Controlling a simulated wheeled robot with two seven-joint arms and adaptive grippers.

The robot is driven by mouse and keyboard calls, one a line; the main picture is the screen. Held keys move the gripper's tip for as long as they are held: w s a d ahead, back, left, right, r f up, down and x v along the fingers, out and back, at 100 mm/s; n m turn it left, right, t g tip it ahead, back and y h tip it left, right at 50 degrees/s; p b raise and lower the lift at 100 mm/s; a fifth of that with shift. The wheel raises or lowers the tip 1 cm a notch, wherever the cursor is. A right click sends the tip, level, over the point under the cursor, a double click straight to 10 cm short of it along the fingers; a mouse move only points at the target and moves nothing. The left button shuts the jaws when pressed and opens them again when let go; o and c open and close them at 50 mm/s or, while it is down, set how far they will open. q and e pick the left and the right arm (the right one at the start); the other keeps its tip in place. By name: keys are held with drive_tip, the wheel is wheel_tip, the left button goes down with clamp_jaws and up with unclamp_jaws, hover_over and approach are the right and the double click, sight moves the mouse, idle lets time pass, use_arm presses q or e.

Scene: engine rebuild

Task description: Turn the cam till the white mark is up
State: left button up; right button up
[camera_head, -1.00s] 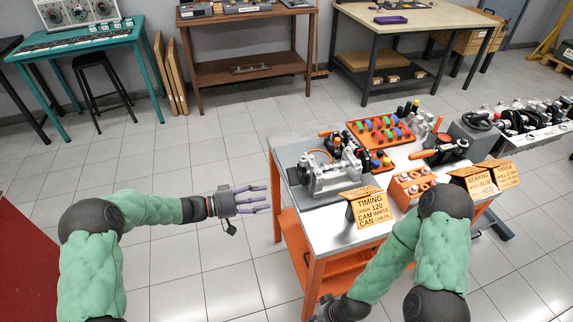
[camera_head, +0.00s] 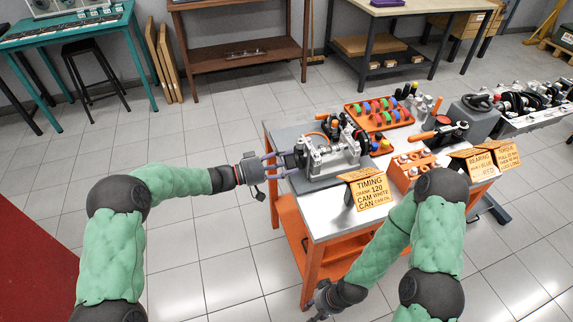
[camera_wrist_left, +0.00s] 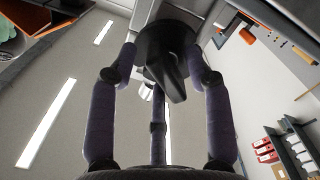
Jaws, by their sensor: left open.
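The metal engine assembly (camera_head: 335,158) sits on a grey plate at the left end of the steel-topped cart. My left gripper (camera_head: 284,166) is open at the assembly's left end. In the left wrist view its fingers (camera_wrist_left: 165,75) stand spread around a dark round part (camera_wrist_left: 168,42) with a tapered dark arm on its face. I cannot tell whether they touch it. I cannot make out a white mark on the cam.
On the cart are an orange tray with coloured parts (camera_head: 380,112), an orange block (camera_head: 405,172) and an orange-handled tool (camera_head: 425,135). More signs (camera_head: 487,160) stand at the right. The floor left of the cart is clear.

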use_arm(q)
drive_tip(key=shift+d, duration=0.1)
clamp_jaws()
drive_tip(key=shift+n, duration=0.3)
drive_tip(key=n+p, duration=0.1)
drive_tip(key=n, duration=0.2)
drive_tip(key=shift+r+n, duration=0.15)
drive_tip(key=shift+n, duration=0.15)
drive_tip(key=shift+r+n+p, duration=0.1)
drive_tip(key=shift+n+p, duration=0.85)
drive_tip(key=shift+n, duration=0.85)
unclamp_jaws()
drive_tip(key=shift+w, duration=0.1)
